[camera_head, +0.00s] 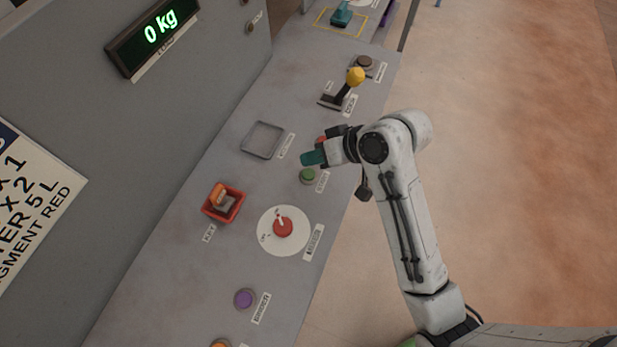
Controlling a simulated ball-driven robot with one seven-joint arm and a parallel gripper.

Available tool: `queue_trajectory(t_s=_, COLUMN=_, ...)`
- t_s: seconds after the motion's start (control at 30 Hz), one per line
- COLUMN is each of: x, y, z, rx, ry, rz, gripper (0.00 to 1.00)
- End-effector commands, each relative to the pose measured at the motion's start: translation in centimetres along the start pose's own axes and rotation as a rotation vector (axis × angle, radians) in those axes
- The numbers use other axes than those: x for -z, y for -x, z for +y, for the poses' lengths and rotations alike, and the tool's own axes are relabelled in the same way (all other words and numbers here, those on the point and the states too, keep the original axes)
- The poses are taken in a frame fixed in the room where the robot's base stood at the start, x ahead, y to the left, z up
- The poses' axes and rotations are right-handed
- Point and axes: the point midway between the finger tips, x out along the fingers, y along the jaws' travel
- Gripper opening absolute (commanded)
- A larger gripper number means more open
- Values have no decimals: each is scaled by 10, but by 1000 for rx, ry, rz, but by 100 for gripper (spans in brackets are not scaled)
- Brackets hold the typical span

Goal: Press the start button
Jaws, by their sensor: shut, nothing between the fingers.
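A round green button (307,176) sits on the grey console with a small label (322,181) to its right. The label is too small to read, so I cannot tell for sure that this is the start button. My gripper (312,157) has teal fingers and is shut and empty. In the picture it is just above the green button, close to it; I cannot tell its height over the console. A red part (321,139), perhaps another button, is partly hidden behind my gripper.
The console (180,240) also holds an empty grey tray (262,139), a red bin with things in it (223,203), a red dial on a white disc (283,227), a purple button (243,298), a yellow-knobbed lever (355,76) and a brown button (364,63). A display (155,33) reads 0 kg.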

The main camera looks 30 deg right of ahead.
Motion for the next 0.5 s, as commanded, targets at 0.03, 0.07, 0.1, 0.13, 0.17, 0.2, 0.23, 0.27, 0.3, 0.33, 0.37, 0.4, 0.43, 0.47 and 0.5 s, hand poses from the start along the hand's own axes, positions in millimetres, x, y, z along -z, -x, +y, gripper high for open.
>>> queue_trajectory(t_s=0.03, x=-5, y=-7, z=5, rx=0, ry=-1, rz=-1, gripper=0)
queue_trajectory(t_s=0.07, x=-7, y=-10, z=7, rx=0, ry=-1, rz=-2, gripper=0)
queue_trajectory(t_s=0.1, x=-9, y=-12, z=9, rx=0, ry=0, rz=-2, gripper=0)
queue_trajectory(t_s=0.13, x=-10, y=-14, z=10, rx=0, ry=0, rz=-2, gripper=0)
queue_trajectory(t_s=0.17, x=-11, y=-15, z=11, rx=0, ry=0, rz=-1, gripper=0)
queue_trajectory(t_s=0.2, x=-12, y=-17, z=12, rx=0, ry=0, rz=-1, gripper=0)
queue_trajectory(t_s=0.23, x=-13, y=-18, z=13, rx=0, ry=0, rz=0, gripper=0)
queue_trajectory(t_s=0.27, x=-13, y=-18, z=14, rx=0, ry=0, rz=0, gripper=0)
queue_trajectory(t_s=0.3, x=-14, y=-19, z=14, rx=0, ry=0, rz=0, gripper=0)
queue_trajectory(t_s=0.33, x=-14, y=-19, z=14, rx=0, ry=0, rz=0, gripper=0)
queue_trajectory(t_s=0.37, x=-14, y=-19, z=14, rx=0, ry=0, rz=0, gripper=0)
queue_trajectory(t_s=0.4, x=-14, y=-19, z=14, rx=0, ry=0, rz=0, gripper=0)
queue_trajectory(t_s=0.43, x=-14, y=-19, z=14, rx=0, ry=0, rz=0, gripper=0)
queue_trajectory(t_s=0.47, x=-14, y=-19, z=14, rx=0, ry=0, rz=0, gripper=0)
queue_trajectory(t_s=0.5, x=-14, y=-19, z=14, rx=0, ry=0, rz=0, gripper=0)
